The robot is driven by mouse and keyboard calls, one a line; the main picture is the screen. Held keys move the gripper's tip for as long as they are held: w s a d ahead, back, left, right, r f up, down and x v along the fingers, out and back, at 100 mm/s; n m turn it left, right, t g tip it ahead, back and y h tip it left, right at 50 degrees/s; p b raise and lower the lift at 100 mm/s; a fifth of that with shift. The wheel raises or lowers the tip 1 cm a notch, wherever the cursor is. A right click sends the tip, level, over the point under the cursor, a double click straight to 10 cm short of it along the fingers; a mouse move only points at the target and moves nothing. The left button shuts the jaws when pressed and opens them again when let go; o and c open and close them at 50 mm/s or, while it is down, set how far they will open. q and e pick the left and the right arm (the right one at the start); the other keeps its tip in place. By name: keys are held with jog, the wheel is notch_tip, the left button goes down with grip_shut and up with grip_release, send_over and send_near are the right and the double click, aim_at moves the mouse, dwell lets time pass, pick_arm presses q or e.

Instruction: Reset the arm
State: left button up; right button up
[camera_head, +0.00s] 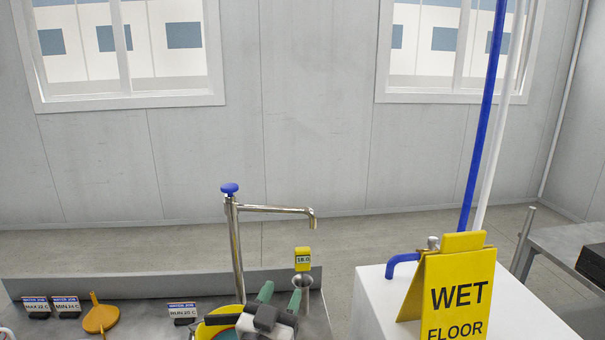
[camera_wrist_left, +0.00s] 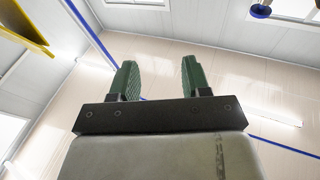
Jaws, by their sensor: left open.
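My left gripper (camera_head: 281,297) is at the bottom middle of the head view, over the grey bench by the tap. Its two green fingers are apart with nothing between them. In the left wrist view the open gripper (camera_wrist_left: 160,80) has only the ceiling and walls behind it. A yellow round container (camera_head: 219,317) is partly hidden behind the gripper. My right gripper is in neither view.
A metal tap (camera_head: 238,250) with a blue knob stands behind the gripper. A yellow gauge (camera_head: 303,260) reads 18.0. An orange funnel (camera_head: 100,316) and small signs (camera_head: 66,306) are at left. A yellow wet floor sign (camera_head: 457,290) stands on a white block (camera_head: 372,300) at right.

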pick_arm(q)
jog(key=s+a+f+n+g+y, duration=0.4)
jog(key=s+a+f+y, duration=0.2)
jog(key=a+f, duration=0.25)
jog(key=s+a+f+g, duration=0.3)
jog(key=s+f+g, duration=0.1)
jog(key=s, duration=0.5)
jog(key=s+a+f+m+g, duration=0.15)
jog(key=s+f+g, duration=0.25)
jog(key=s, duration=0.4)
jog(key=s+a+f+g, duration=0.4)
jog(key=s, duration=0.5)
notch_tip(320, 180, down, 27)
jog(key=s+g, duration=0.2)
jog(key=s+a+f, duration=0.2)
jog(key=s+f, duration=1.3)
jog(key=shift+s+a+g, duration=0.2)
jog(key=shift+a+g, duration=0.05)
jog(key=shift+g, duration=0.15)
